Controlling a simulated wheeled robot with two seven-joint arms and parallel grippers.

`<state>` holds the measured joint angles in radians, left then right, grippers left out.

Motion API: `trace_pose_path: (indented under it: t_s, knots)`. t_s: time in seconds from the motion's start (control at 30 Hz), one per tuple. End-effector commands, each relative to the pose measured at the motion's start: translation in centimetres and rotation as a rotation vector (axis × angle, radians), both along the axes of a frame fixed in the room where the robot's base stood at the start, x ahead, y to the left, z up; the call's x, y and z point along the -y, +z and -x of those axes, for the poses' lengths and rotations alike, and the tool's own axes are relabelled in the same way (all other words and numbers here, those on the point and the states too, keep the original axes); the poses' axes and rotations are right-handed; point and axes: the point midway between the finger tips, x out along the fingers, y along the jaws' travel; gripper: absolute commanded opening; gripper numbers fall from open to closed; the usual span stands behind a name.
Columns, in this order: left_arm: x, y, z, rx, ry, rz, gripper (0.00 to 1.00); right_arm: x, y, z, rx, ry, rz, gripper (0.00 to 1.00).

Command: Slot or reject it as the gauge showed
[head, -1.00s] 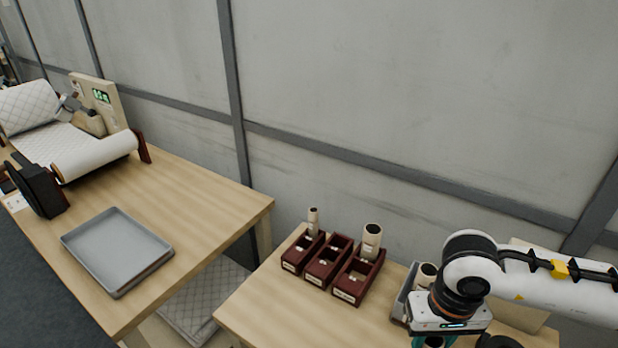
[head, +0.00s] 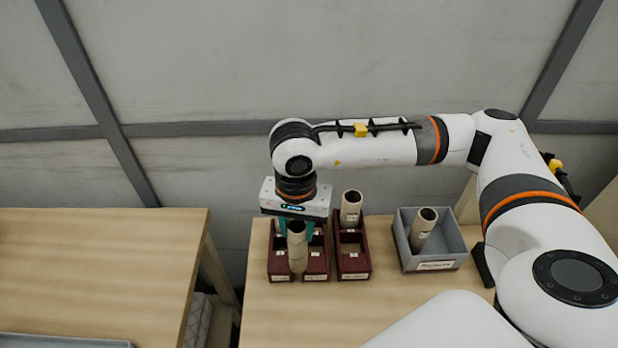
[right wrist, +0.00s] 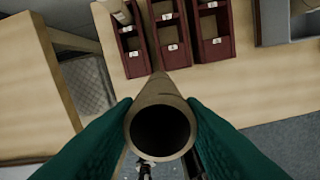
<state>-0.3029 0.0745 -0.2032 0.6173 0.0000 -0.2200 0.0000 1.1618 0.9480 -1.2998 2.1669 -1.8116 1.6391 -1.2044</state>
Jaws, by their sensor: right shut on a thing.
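My right gripper (head: 297,230) is shut on a beige cardboard tube (head: 298,252). The tube is upright, and its open end faces the camera in the right wrist view (right wrist: 160,128), between the teal fingers. In the head view it overlaps the left rack (head: 279,262) and middle rack (head: 316,264), dark red and two-compartmented. The right rack (head: 354,262) has a wide tube (head: 351,207) standing at its back. A narrower tube (right wrist: 119,12) stands at the back of the left rack. The grey bin (head: 434,262), labelled in front, holds a leaning tube (head: 424,226). My left gripper is out of view.
Another wooden table (head: 90,270) stands at the left, with a grey tray's edge (head: 60,342) at the bottom. A gap with a quilted pad (right wrist: 86,85) separates the tables. The front of the rack table is bare. The wall is close behind.

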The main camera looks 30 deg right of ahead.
Motion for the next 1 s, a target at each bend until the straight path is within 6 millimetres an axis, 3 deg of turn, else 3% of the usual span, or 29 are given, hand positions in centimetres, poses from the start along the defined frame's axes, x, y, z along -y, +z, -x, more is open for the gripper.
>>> trace_pose_path:
  t_s: [1.0]
  knots:
    - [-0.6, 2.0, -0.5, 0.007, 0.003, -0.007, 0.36, 6.3, 1.7, -5.1, -0.003, -2.406, -0.014, 0.23]
